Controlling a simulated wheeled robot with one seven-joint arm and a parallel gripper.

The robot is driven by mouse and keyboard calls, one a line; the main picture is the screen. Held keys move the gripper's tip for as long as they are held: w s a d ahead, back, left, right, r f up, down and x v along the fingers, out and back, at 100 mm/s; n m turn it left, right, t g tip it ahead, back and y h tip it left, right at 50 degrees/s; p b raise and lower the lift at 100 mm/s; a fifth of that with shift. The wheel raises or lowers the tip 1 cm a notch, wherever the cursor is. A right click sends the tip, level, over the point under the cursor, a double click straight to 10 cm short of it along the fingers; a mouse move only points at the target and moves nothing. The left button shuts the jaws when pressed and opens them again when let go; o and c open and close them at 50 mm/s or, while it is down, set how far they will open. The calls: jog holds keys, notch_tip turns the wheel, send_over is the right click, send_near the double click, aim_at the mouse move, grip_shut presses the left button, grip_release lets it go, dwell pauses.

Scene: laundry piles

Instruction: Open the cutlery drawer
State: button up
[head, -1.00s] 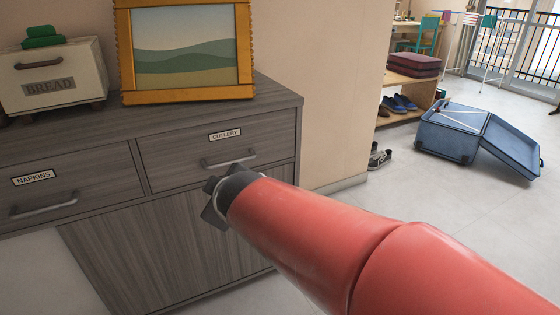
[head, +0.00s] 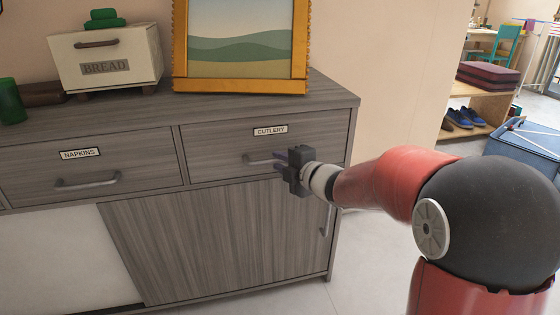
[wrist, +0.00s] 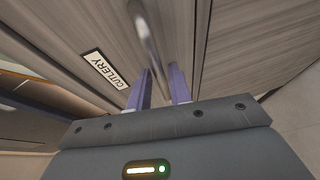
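The cutlery drawer (head: 225,160) is the right-hand drawer of a grey wood cabinet and is shut. Its label reads CUTLERY (head: 271,130), and the label also shows in the wrist view (wrist: 105,70). Its bar handle (head: 256,160) is partly hidden behind my gripper (head: 280,160). In the wrist view, my gripper's two purple fingers (wrist: 163,80) stand apart, with the handle (wrist: 146,35) close ahead at their tips. The handle's far end runs toward the gap between them. I cannot tell whether the fingers touch it.
The napkins drawer (head: 100,165) is shut at the left. A sliding door front (head: 215,245) with an upright handle is below. A picture frame (head: 240,85) and a bread box (head: 105,58) stand on the cabinet top.

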jog(key=shift+x, duration=1.1)
jog(key=shift+c, duration=0.3)
grip_shut()
